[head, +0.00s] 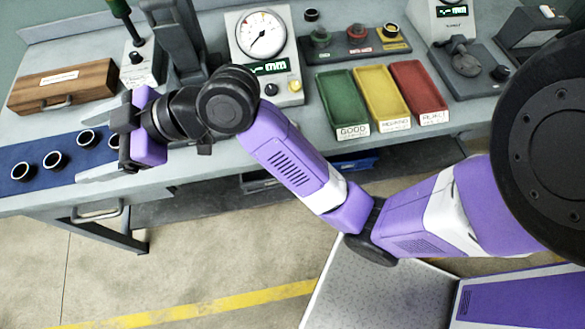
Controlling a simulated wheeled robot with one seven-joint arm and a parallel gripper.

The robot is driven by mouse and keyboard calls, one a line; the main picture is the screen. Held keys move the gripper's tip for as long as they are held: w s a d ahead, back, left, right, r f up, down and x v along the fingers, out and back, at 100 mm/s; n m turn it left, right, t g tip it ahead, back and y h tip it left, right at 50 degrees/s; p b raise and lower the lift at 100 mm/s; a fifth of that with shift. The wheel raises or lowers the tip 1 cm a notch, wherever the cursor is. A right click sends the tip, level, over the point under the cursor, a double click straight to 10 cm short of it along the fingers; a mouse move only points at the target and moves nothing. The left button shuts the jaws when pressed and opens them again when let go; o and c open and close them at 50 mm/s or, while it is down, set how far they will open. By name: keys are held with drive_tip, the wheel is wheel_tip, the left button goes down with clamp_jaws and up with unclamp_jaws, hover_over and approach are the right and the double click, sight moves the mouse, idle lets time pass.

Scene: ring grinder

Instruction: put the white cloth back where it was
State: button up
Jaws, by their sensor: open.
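My gripper (122,140) is at the left, above the front part of the bench and the right end of the blue mat (70,172). It is open; the gap between its fingers is hard to make out from here. A pale, flat, pointed piece (97,173) shows just below and left of the gripper, by the mat's right end. I cannot tell whether it is the white cloth, and part of it is hidden behind the gripper. No other white cloth is plain to see. Several dark rings, including one ring (55,161), stand on the mat.
A wooden case (62,86) lies behind the mat. A dial gauge (262,38) stands at back centre. Green (342,104), yellow (381,95) and red (418,88) trays lie right of it. Bare bench top shows between my gripper and the green tray.

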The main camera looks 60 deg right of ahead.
drive_tip(key=s+d+f+m+t+h, duration=0.1)
drive_tip(key=s+f+m+t+h, duration=0.1)
drive_tip(key=s+f+m+h, duration=0.5)
drive_tip(key=s+d+f+m+t, duration=0.1)
drive_tip(key=s+f+m, duration=0.3)
drive_tip(key=s, duration=0.6)
drive_tip(key=s+d+n, duration=0.1)
drive_tip(key=s+d, duration=0.2)
drive_tip(key=s, duration=0.6)
drive_tip(key=s+d+r+n+h, duration=0.1)
drive_tip(key=s+d, duration=0.3)
drive_tip(key=s, duration=0.5)
drive_tip(key=shift+s+d, duration=0.15)
drive_tip(key=shift+s, duration=0.25)
drive_tip(key=shift+f+b, duration=0.65)
drive_tip(key=shift+f, duration=0.05)
